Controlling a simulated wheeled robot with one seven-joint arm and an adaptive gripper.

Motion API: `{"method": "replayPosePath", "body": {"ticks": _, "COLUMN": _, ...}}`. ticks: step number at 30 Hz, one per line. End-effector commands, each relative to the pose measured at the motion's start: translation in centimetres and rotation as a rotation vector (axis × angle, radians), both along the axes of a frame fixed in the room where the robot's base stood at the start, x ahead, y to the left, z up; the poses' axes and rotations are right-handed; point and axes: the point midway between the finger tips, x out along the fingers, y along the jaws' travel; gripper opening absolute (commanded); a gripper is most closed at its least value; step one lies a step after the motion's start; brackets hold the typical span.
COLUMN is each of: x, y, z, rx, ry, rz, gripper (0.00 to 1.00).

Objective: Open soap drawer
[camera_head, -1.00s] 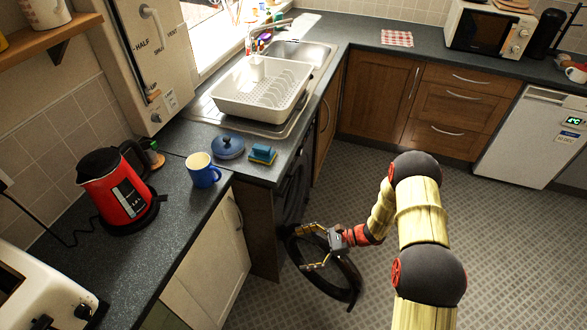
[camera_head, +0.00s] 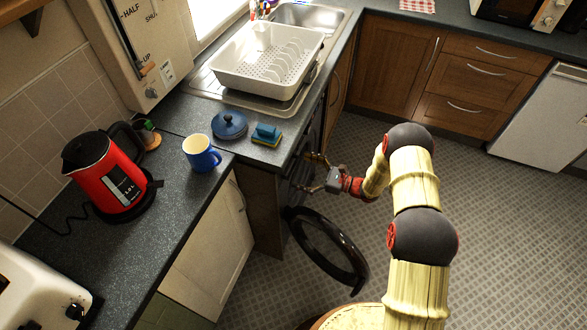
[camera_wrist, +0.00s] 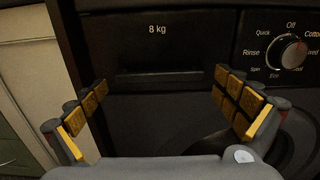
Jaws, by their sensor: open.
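The soap drawer (camera_wrist: 158,48) is a dark panel marked "8 kg" at the top left of the black washing machine front. It looks closed, with a dark recessed slot along its lower part. My gripper (camera_wrist: 160,92) is open and empty, its yellow-padded fingers spread to either side of the drawer front. In the head view my gripper (camera_head: 309,173) is at the upper front of the washing machine (camera_head: 300,178), below the counter edge. The drawer itself cannot be made out there. Any contact cannot be told.
The round washer door (camera_head: 328,250) hangs open below my gripper. The control dial (camera_wrist: 287,52) is right of the drawer. A cream cabinet (camera_head: 215,250) stands at the left. A sponge (camera_head: 266,134) and blue lid (camera_head: 229,125) lie on the counter above. The floor at right is clear.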

Motion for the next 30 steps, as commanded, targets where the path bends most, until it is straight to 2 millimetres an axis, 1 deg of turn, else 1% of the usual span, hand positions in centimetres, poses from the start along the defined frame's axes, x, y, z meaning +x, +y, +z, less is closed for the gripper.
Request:
{"method": "replayPosePath", "body": {"ticks": 1, "x": 0.2, "y": 0.8, "z": -0.1, "rx": 0.0, "ry": 0.0, "rz": 0.003, "gripper": 1.0}}
{"method": "replayPosePath", "body": {"ticks": 3, "x": 0.5, "y": 1.5, "z": -0.1, "rx": 0.0, "ry": 0.0, "rz": 0.002, "gripper": 1.0}}
{"method": "replayPosePath", "body": {"ticks": 6, "x": 0.7, "y": 2.2, "z": -0.1, "rx": -0.001, "ry": 0.001, "rz": 0.002, "gripper": 1.0}}
{"method": "replayPosePath", "body": {"ticks": 10, "x": 0.9, "y": 2.6, "z": -0.1, "rx": -0.001, "ry": 0.001, "rz": 0.001, "gripper": 1.0}}
{"method": "replayPosePath", "body": {"ticks": 17, "x": 0.9, "y": 2.6, "z": 0.0, "rx": -0.001, "ry": 0.001, "rz": 0.0, "gripper": 0.99}}
{"method": "replayPosePath", "body": {"ticks": 30, "x": 0.9, "y": 2.6, "z": 0.0, "rx": -0.001, "ry": 0.001, "rz": 0.0, "gripper": 0.74}}
